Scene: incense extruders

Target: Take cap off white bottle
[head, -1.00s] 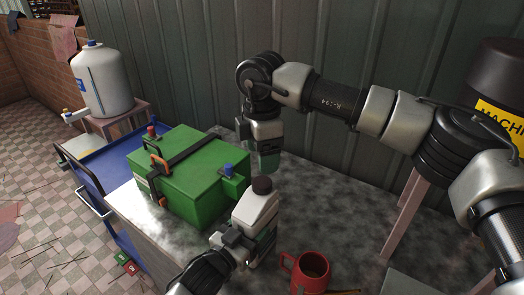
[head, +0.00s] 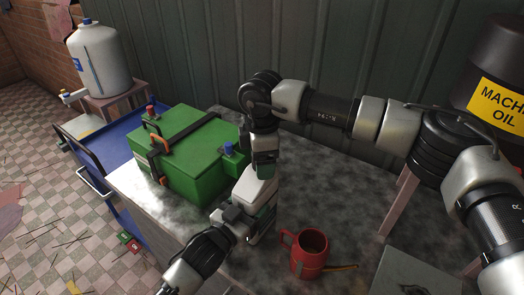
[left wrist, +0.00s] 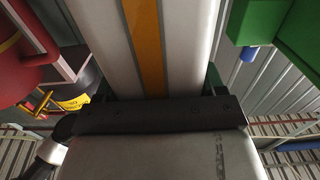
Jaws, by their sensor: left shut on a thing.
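The white bottle (head: 256,188) stands upright or nearly so on the grey table, just right of the green box. My left gripper (head: 242,222) is shut on its body from the front left. My right gripper (head: 266,170) points down right over the bottle's top. The bottle's dark cap is hidden behind this gripper and its fingertips, so I cannot tell whether they are open or shut, or touch the cap. In the left wrist view, a pale surface with an orange stripe fills the upper middle, very close.
A green box (head: 185,150) with a black strap stands left of the bottle. A red mug (head: 308,255) stands close to its right front. A blue cart (head: 97,160) is at the left. A corrugated wall (head: 330,60) closes the back. Free tabletop lies behind the mug.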

